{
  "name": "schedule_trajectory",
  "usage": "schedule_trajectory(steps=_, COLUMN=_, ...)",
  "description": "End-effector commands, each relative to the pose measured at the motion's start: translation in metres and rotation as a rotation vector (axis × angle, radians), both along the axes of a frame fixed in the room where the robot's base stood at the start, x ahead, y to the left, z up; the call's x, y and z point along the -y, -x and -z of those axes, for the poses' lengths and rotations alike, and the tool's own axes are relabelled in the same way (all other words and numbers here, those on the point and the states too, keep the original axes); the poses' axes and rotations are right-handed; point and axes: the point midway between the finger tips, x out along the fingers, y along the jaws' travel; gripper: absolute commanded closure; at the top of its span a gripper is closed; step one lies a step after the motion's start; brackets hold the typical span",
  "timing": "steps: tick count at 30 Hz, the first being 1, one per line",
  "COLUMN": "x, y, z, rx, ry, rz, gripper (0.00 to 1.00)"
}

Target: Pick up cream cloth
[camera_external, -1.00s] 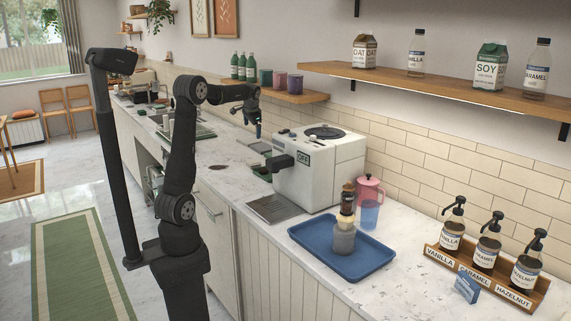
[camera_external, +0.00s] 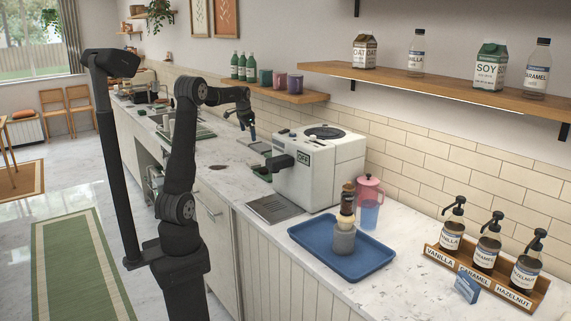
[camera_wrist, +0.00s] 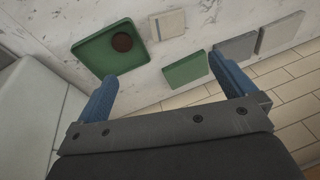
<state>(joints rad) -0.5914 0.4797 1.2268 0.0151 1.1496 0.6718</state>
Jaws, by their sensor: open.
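My gripper (camera_wrist: 162,68) is open and empty, its two blue fingers apart above the counter. In the wrist view a small cream cloth (camera_wrist: 168,25) lies flat, ahead of the gap between the fingers. A larger pale beige folded piece (camera_wrist: 281,32) lies at the right; I cannot tell for sure which of the two is the cream cloth. A green cloth (camera_wrist: 186,68) lies between the fingertips, nearer the right one, and a grey cloth (camera_wrist: 234,47) lies beyond the right finger. In the external view my gripper (camera_external: 247,128) is behind the white machine, and the cloths are too small to tell apart.
A green tray (camera_wrist: 80,48) with a dark round thing lies ahead of the left finger. The white coffee machine (camera_external: 340,165) stands close to my gripper. The tiled wall (camera_wrist: 290,85) is near the right finger. A blue tray (camera_external: 315,258) is farther along the counter.

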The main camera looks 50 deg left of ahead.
Motion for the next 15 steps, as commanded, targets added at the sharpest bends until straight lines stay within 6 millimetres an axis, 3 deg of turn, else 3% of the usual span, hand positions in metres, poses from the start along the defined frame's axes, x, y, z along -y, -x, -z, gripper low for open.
schedule_trajectory(steps=1, x=-0.016, y=0.005, z=0.009, rx=0.016, ry=0.05, rz=0.01, gripper=0.0)
schedule_trajectory(steps=6, x=-0.048, y=0.011, z=0.023, rx=0.102, ry=0.168, rz=0.081, gripper=0.0)
schedule_trajectory(steps=11, x=-0.06, y=0.011, z=0.029, rx=0.15, ry=0.206, rz=0.116, gripper=0.0)
schedule_trajectory(steps=15, x=-0.058, y=0.004, z=0.048, rx=0.152, ry=0.211, rz=0.12, gripper=0.0)
